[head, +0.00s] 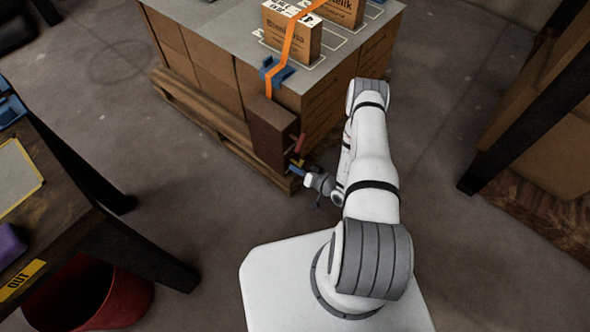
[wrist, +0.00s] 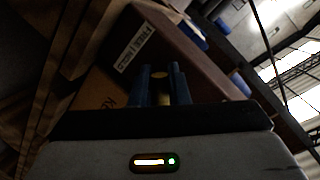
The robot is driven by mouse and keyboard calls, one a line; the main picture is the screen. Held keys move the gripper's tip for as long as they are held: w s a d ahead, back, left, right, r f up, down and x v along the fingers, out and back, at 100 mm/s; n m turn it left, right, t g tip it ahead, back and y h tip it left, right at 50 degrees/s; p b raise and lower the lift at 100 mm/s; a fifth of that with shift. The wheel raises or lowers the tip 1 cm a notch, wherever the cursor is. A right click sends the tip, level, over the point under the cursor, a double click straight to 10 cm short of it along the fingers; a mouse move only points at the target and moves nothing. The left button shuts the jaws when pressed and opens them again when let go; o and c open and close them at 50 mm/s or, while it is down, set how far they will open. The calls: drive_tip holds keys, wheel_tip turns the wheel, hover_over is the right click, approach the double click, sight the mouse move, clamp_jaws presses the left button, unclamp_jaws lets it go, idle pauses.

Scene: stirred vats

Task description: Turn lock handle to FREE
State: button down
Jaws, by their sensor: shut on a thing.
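A dark brown housing (head: 272,135) hangs at the front corner of a stack of cartons, below an orange strap. My gripper (head: 297,170) is at the housing's lower right side. In the wrist view its two blue fingers (wrist: 162,75) are shut around a small yellowish round end, which I take to be the lock handle (wrist: 160,77). A small red part (head: 299,143) shows just above my gripper.
The cartons stand on a wooden pallet (head: 215,121), with small boxes (head: 291,32) and a blue strap fitting (head: 275,72) on top. A dark table (head: 75,205) and red bin (head: 130,296) are at left. A dark-framed rack (head: 520,95) is at right. Floor between is clear.

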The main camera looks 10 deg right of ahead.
drive_tip(key=c, duration=1.4)
unclamp_jaws()
drive_tip(key=shift+c, duration=0.2)
drive_tip(key=p+v, duration=0.2)
drive_tip(key=v, duration=0.5)
drive_tip(key=shift+s+d, duration=0.25)
drive_tip(key=shift+s, duration=0.05)
drive_tip(key=shift+s, duration=0.1)
